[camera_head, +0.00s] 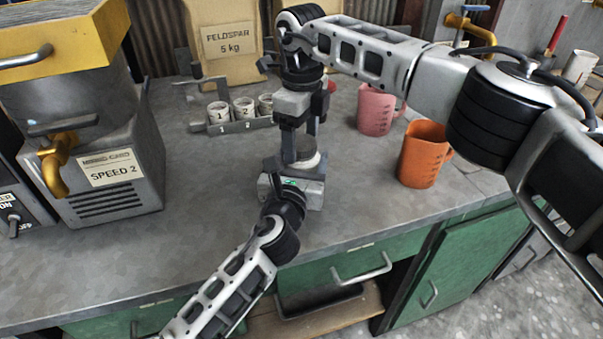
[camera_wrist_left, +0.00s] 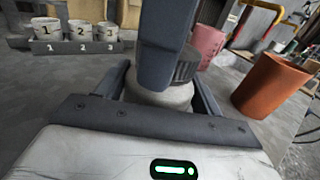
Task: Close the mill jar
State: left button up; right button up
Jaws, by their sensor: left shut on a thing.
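The mill jar (camera_head: 307,162) is a small pale pot standing upright on the grey bench. Its pale body also shows in the left wrist view (camera_wrist_left: 165,97). My left gripper (camera_head: 298,168) is shut on the jar's body from the near side, one finger on each side. A grey ribbed lid (camera_wrist_left: 187,67) is at the jar's top, partly hidden by a dark finger of my right gripper (camera_head: 300,150). My right gripper points down over the jar, its fingers apart around the lid. I cannot tell whether they touch it or whether the lid is fully seated.
A pink jug (camera_head: 376,109) and an orange jug (camera_head: 424,154) stand to the right. A rack with numbered cups (camera_head: 243,110) and a feldspar bag (camera_head: 228,45) are behind. A machine marked SPEED 2 (camera_head: 108,170) stands left. Bench (camera_head: 190,235) is clear at front left.

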jog(key=shift+r, duration=0.15)
notch_tip(320, 180, up, 12)
jog(key=shift+f, duration=0.1)
dwell(0.5)
pick_arm(q)
jog(key=o, duration=2)
jog(key=shift+c, duration=0.2)
jog(key=shift+s, duration=0.15)
jog(key=v, duration=1.5)
jog(key=shift+s, duration=0.35)
pick_arm(e)
jog(key=shift+f, duration=0.1)
pick_arm(q)
jog(key=shift+f, duration=0.1)
